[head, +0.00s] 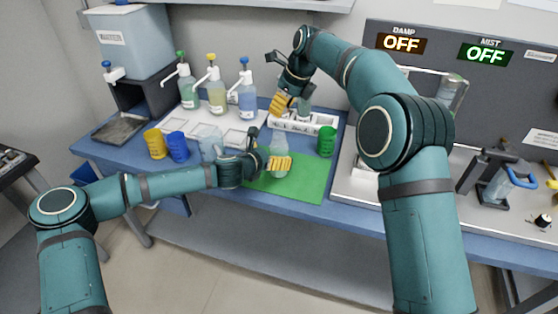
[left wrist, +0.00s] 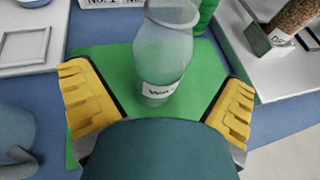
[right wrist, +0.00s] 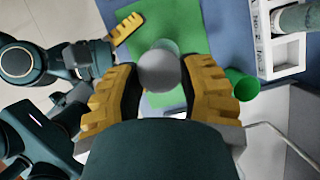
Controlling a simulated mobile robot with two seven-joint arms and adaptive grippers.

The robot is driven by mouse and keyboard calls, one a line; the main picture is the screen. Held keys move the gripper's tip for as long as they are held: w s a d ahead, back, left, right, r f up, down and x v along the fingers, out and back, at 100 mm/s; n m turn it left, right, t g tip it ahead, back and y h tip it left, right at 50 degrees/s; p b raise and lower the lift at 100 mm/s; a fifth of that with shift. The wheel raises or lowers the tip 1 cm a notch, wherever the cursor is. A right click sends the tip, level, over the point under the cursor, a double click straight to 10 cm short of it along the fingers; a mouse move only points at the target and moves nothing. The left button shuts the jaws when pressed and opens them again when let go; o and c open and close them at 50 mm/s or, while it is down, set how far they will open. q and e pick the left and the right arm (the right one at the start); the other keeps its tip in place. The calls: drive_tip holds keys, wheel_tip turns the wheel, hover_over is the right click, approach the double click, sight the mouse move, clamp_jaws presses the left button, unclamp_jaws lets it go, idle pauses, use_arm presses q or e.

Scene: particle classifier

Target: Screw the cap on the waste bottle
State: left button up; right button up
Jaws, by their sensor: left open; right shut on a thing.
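The waste bottle (head: 279,158), clear and greenish with a white label, stands upright on the green mat (head: 305,187). In the left wrist view the bottle (left wrist: 163,55) is between the spread yellow fingers of my left gripper (left wrist: 158,85), with gaps at both sides; its top is cut off. My left gripper (head: 281,163) is open low at the bottle. My right gripper (head: 284,103) is above the bottle, shut on a round grey cap (right wrist: 158,72). In the right wrist view the bottle shows partly behind the cap; whether they touch is hidden.
A white rack (head: 315,125) stands behind the mat. A green cup (head: 326,141) is right of the bottle; yellow (head: 155,143) and blue (head: 177,147) cups and a clear beaker (head: 210,143) are left. Several pump bottles (head: 216,92) stand behind. The mat's front is clear.

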use_arm(q)
drive_tip(key=shift+x, duration=2.1)
drive_tip(key=c, duration=1.4)
use_arm(e)
hover_over(274, 134)
drive_tip(key=s+d, duration=0.1)
drive_tip(key=d, duration=0.1)
drive_tip(key=shift+d+f, duration=0.1)
drive_tip(key=shift+f, duration=2.4)
